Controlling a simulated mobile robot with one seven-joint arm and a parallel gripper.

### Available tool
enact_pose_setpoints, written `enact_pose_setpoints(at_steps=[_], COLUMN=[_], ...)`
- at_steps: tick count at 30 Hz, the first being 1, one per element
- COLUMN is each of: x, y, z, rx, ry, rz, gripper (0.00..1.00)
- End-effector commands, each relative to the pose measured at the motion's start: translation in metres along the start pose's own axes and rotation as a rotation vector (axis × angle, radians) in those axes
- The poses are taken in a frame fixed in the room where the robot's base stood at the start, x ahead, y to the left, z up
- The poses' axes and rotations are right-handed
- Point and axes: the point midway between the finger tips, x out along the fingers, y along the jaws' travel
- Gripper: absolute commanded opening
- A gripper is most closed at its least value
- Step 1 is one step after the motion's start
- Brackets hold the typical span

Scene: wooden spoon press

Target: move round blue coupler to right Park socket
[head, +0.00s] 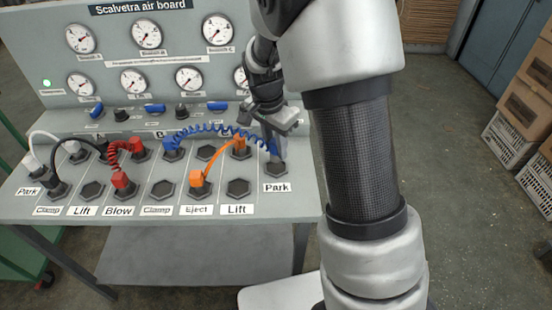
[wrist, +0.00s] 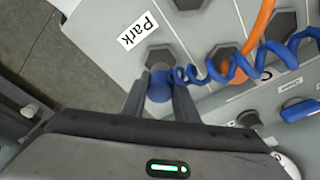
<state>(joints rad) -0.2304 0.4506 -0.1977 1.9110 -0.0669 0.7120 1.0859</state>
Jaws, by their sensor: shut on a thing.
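My gripper (head: 275,147) is shut on the round blue coupler (wrist: 160,88), which sits between the two fingertips in the wrist view. In the head view the fingers point down at the right Park socket (head: 277,170), and the coupler is mostly hidden by them. The Park socket (wrist: 165,57) shows just beyond the coupler in the wrist view, beside the Park label (wrist: 138,30). I cannot tell whether the coupler touches the socket. A coiled blue hose (head: 215,131) runs from the held coupler to another blue coupler (head: 172,149) on the left.
An orange hose (head: 213,158) joins two orange couplers just left of my gripper. Red, white and black hoses are plugged in at the left. The free Lift socket (head: 238,188) lies left of Park. Gauges stand on the upright panel (head: 110,52) behind.

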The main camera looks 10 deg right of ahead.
Motion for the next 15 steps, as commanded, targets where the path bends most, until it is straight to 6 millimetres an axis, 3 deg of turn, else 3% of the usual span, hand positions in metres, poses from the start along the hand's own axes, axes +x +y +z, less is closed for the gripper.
enact_pose_setpoints(at_steps=[9,15], x=[0.037,0.037], y=[0.001,0.0], z=[0.005,0.005], rx=[0.001,0.0], ry=[-0.001,0.0], rz=[0.002,0.0], gripper=[0.02,0.02])
